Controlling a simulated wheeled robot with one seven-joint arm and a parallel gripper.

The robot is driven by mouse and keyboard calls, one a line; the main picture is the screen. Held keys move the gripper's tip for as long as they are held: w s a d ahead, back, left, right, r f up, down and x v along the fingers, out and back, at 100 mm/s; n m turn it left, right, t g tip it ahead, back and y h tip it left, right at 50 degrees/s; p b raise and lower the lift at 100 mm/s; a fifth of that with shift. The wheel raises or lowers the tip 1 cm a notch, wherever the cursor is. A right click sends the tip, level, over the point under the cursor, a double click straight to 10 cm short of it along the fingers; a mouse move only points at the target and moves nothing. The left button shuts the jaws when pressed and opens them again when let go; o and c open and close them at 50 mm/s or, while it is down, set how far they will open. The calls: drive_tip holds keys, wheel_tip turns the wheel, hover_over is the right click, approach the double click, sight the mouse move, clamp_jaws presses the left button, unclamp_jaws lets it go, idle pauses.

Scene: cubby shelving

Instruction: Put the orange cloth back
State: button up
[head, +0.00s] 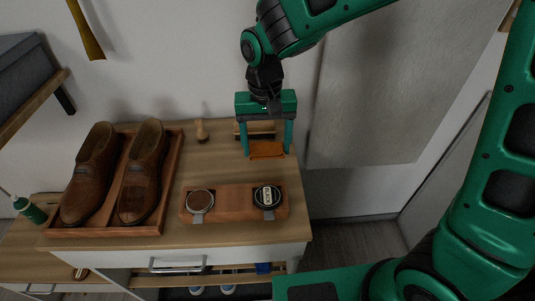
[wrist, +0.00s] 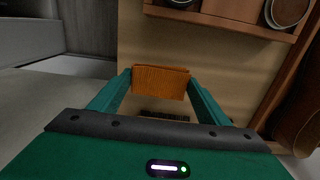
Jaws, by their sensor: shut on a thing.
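The orange cloth (head: 266,149) is a small folded ribbed piece. My gripper (head: 267,155) is shut on it, with one finger at each end. In the wrist view the cloth (wrist: 160,82) spans between the fingertips. It is over the back right part of the wooden cabinet top (head: 225,160), behind the wooden holder with tins (head: 232,203). I cannot tell whether the cloth touches the surface.
A wooden tray (head: 110,230) with two brown shoes (head: 143,175) stands at left. A small wooden-handled item (head: 202,130) is at the back. A brush (wrist: 165,114) lies close behind the gripper, partly hidden. A grey panel (head: 375,90) stands at right.

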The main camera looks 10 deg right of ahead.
sight(268, 166)
drive_tip(key=shift+w+d+f, duration=0.1)
drive_tip(key=shift+d+f, duration=0.15)
drive_tip(key=shift+f, duration=1.9)
drive_tip(key=shift+f, duration=0.2)
drive_tip(key=o, duration=0.9)
drive_tip(key=shift+f, duration=0.1)
drive_tip(key=shift+s, duration=0.2)
